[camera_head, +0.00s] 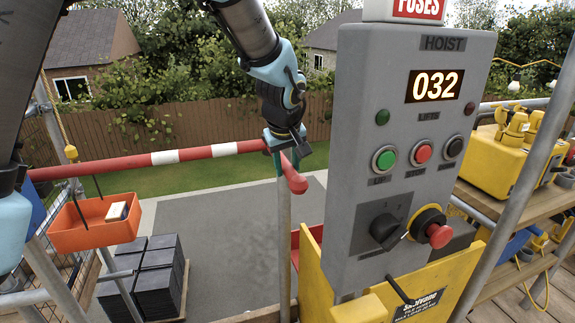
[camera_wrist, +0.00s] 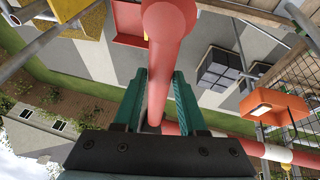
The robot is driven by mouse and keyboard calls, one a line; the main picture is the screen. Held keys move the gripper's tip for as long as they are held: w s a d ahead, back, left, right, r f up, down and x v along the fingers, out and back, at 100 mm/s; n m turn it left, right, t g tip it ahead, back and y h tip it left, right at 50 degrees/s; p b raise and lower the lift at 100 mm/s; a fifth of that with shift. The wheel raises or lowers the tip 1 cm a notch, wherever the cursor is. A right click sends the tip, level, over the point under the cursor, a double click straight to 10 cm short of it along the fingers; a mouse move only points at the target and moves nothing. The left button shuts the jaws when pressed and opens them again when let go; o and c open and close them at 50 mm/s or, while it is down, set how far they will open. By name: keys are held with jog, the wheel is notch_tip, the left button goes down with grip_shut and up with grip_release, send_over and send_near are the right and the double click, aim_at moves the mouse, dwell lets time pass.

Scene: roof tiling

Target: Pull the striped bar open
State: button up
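The striped bar (camera_head: 165,157) is red with white bands and runs level across the left of the head view, over the opening. In the wrist view it crosses the lower right (camera_wrist: 240,146). A red, round-ended handle (camera_head: 293,178) stands out at its right end; it also fills the upper middle of the wrist view (camera_wrist: 168,35). My gripper (camera_head: 286,163) is at this end of the bar, pointing down. In the wrist view its two teal fingers (camera_wrist: 158,90) lie on either side of the handle. I cannot tell whether they press on it.
A grey hoist panel (camera_head: 405,140) reading 032 stands close to the right of my gripper. An orange tray (camera_head: 80,238) hangs at the left. Dark tile stacks (camera_head: 157,280) stand below, beyond the bar. A wooden shelf with yellow gear (camera_head: 500,160) is at the right.

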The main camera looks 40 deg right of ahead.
grip_shut()
dwell(1.0)
